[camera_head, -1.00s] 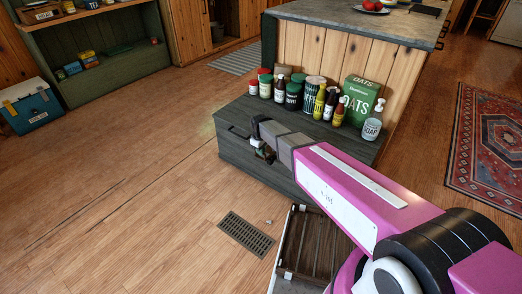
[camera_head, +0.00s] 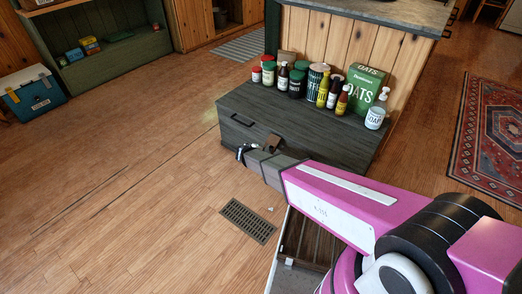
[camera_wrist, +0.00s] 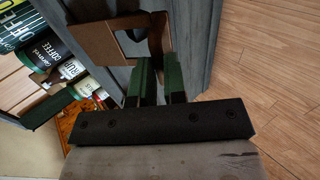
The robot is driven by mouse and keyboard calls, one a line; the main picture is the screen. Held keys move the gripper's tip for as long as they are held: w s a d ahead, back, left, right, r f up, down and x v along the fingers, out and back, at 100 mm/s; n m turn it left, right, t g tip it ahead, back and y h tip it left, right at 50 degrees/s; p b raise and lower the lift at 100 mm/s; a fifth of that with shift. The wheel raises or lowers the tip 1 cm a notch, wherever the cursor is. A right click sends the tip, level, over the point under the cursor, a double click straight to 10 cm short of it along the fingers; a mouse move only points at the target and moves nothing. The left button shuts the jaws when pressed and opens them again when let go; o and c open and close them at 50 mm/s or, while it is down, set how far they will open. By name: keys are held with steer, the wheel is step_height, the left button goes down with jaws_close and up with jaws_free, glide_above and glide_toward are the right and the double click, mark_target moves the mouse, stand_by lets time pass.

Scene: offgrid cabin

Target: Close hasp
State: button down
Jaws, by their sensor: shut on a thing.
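The hasp (camera_head: 273,142) is a brown metal piece at the top front edge of the dark grey wooden chest (camera_head: 225,136). In the wrist view the hasp (camera_wrist: 112,40) shows as a brown plate with a curved strip beside it, close ahead of the fingers. In the wrist view my gripper's green fingers (camera_wrist: 159,80) are close together around the brown strip. The exact contact at the fingertips is partly hidden. The chest lid is down.
Jars, bottles, a green oats box (camera_head: 361,88) and a soap bottle (camera_head: 376,111) stand on the lid. A floor vent (camera_head: 248,221) and a slatted crate (camera_head: 303,245) are in front of the chest. The floor at left is open.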

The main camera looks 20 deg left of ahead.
steer(key=w+d+f+t+h, duration=0.2)
steer(key=w+f+t, duration=0.3)
steer(key=w+f, duration=0.2)
steer(key=shift+d+f, duration=0.3)
steer(key=shift+f, duration=1.05)
steer(key=shift+w+f, duration=0.15)
steer(key=c, duration=1.2)
jaws_free()
steer(key=shift+d, duration=0.1)
steer(key=shift+o, duration=0.2)
steer(key=shift+r, duration=0.3)
